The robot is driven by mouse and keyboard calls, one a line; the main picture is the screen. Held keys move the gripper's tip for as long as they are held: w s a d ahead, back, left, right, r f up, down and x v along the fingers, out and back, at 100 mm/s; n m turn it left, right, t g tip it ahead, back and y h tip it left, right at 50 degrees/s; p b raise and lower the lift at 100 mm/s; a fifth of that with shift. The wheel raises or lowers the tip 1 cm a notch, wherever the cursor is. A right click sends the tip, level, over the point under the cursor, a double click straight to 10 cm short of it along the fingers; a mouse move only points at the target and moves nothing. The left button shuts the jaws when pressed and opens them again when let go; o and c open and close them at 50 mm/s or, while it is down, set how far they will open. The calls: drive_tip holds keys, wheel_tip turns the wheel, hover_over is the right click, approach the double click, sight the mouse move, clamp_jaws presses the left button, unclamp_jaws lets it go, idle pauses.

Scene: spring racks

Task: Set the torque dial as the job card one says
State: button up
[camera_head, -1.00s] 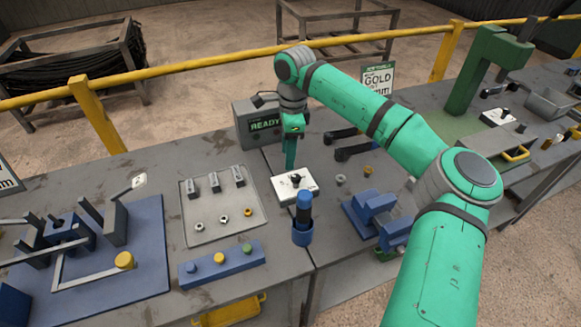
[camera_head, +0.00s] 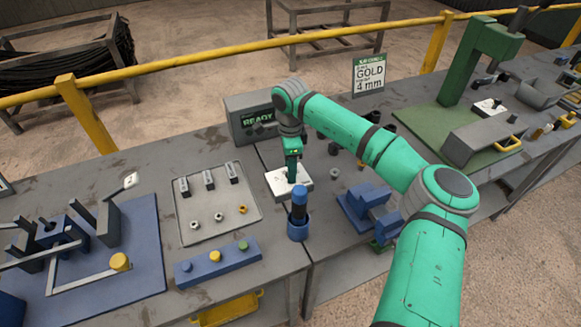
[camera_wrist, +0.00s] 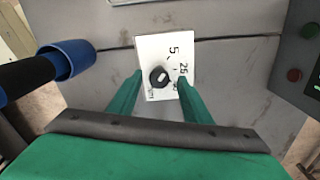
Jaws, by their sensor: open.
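The torque dial is a black knob (camera_wrist: 159,77) on a white plate (camera_wrist: 153,50), marked with numbers such as 5 and 25 in the wrist view. In the head view the white plate (camera_head: 277,185) lies on the bench and the knob is mostly hidden by my gripper (camera_head: 291,177). My gripper is open above the plate. In the wrist view its two green fingers (camera_wrist: 156,84) stand on either side of the knob, with gaps showing. The job card (camera_head: 369,75) stands upright at the back of the bench and reads GOLD and 4 mm; its smaller lines are not legible.
A blue holder with a dark-handled tool (camera_head: 298,216) stands close in front of the plate. A grey box (camera_head: 249,118) showing READY stands behind. A grey tray (camera_head: 216,204) with sockets and nuts lies left; blue blocks (camera_head: 369,205) stand right.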

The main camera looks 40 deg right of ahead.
drive_tip(key=shift+a+f, duration=0.1)
drive_tip(key=c, duration=1.1)
drive_tip(key=shift+o, duration=0.2)
drive_tip(key=m, duration=0.4)
drive_tip(key=shift+m, duration=0.4)
drive_tip(key=m, duration=0.4)
drive_tip(key=shift+m, duration=0.4)
drive_tip(key=o, duration=1.1)
drive_tip(key=shift+c, duration=0.2)
